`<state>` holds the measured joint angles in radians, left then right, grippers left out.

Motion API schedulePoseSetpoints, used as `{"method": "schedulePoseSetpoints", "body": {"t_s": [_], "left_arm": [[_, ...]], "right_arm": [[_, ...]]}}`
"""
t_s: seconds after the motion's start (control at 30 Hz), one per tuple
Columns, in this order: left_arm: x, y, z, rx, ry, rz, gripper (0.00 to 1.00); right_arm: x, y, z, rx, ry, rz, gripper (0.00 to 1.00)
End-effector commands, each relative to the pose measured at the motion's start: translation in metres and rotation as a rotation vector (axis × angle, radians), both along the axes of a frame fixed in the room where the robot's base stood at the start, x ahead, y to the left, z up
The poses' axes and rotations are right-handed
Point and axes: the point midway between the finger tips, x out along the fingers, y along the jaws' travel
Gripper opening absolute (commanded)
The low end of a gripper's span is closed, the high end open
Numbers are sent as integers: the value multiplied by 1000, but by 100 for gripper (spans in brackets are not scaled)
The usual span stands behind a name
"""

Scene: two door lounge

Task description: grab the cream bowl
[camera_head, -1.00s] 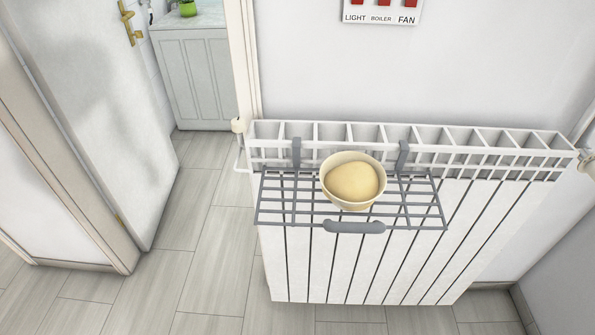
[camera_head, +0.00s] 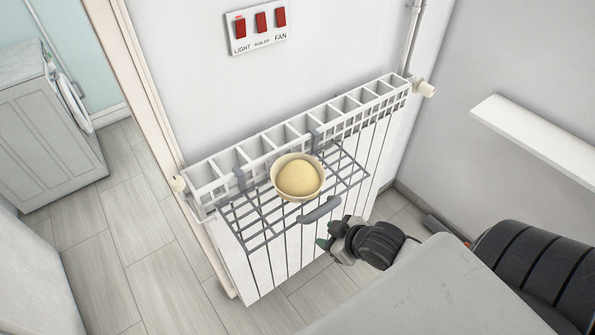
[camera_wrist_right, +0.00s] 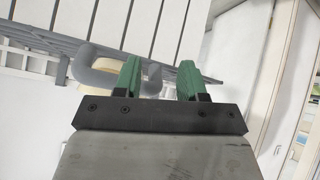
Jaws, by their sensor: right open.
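The cream bowl (camera_head: 298,178) holds a pale yellow rounded mass like dough. It stands upright on a grey wire rack (camera_head: 262,222) hooked over the front of a white radiator (camera_head: 240,165). My right gripper (camera_head: 326,236) is open and empty, in front of and below the rack's grey handle (camera_head: 320,210), apart from the bowl. In the right wrist view the green fingers (camera_wrist_right: 160,80) are spread, with the rack's handle and wires beyond them. Part of the cream bowl (camera_wrist_right: 84,64) seems to show at the left there, mostly hidden behind the handle. My left gripper is not in view.
A wall panel (camera_head: 258,28) with red switches is above the radiator. A white shelf (camera_head: 535,140) juts from the right wall. A washing machine (camera_head: 50,130) stands at the left through a doorway. The tiled floor left of the radiator is clear.

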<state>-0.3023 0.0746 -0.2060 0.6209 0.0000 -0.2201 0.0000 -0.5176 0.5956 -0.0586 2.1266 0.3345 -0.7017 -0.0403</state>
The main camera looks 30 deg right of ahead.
Motion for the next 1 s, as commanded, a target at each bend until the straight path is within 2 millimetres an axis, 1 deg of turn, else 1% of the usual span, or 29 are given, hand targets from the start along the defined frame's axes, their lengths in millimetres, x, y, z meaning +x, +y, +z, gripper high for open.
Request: {"method": "schedulePoseSetpoints", "body": {"t_s": [0.03,0.07,0.1,0.13,0.3,0.4,0.47,0.53,0.8,1.0], "left_arm": [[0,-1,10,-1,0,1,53],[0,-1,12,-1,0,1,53],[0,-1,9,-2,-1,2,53],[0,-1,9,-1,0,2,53],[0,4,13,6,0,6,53],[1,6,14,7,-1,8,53],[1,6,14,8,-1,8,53],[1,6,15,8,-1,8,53],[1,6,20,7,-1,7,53],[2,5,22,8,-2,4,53]], "right_arm": [[-1,8,28,3,-23,31,41],[-1,12,41,5,-33,47,41],[6,4,41,2,-68,65,41],[10,2,47,5,-95,81,41],[28,-6,82,29,-222,157,41],[34,-7,96,41,-269,185,41],[38,-7,100,48,-286,193,41],[45,-6,99,50,-295,194,41],[76,7,82,51,-295,193,41],[86,12,76,50,-292,194,41]]}}
